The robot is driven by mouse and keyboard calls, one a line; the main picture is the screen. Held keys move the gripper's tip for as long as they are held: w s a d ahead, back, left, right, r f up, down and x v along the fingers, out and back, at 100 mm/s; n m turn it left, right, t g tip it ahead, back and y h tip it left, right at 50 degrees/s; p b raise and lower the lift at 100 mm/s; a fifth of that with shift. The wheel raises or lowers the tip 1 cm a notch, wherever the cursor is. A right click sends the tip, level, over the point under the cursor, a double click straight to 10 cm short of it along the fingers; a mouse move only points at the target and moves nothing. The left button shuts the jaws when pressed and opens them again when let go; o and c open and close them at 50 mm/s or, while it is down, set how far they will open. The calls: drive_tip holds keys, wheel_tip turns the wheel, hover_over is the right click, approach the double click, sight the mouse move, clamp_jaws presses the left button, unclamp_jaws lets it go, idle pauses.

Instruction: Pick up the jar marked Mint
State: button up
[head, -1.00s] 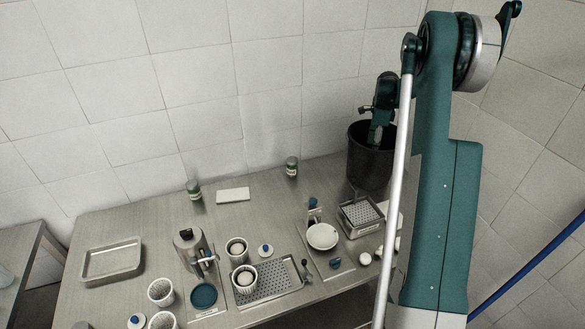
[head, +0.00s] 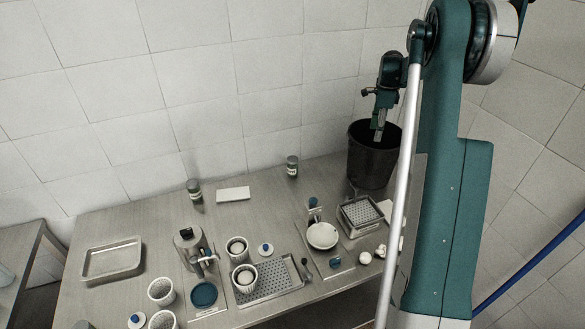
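Two small jars with dark lids stand upright at the back of the table near the wall. One jar (head: 194,192) is at the left and the other jar (head: 292,167) is further right. Their labels are too small to read, so I cannot tell which is marked Mint. My gripper (head: 379,134) points down at the mouth of a black bin, to the right of both jars and apart from them. Its fingers are too small and dark to show whether they are open or shut. I see no jar in it.
The black bin (head: 370,165) stands at the table's back right. A white block (head: 233,194) lies between the jars. A metal pot (head: 188,245), white cups, a perforated tray (head: 283,268) and a white bowl (head: 322,235) fill the front. An empty metal tray (head: 112,260) is at the left.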

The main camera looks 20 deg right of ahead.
wheel_tip(320, 180, up, 4)
drive_tip(key=n+t+h+b, duration=0.2)
drive_tip(key=n+h+b, duration=0.15)
drive_tip(key=n, duration=0.85)
hover_over(292, 158)
drive_tip(key=shift+h, duration=0.25)
drive_tip(key=f, duration=1.8)
drive_tip(key=shift+s+a, duration=0.3)
drive_tip(key=shift+f, duration=0.45)
drive_tip(key=shift+x, duration=1.3)
drive_tip(key=shift+f, duration=0.15)
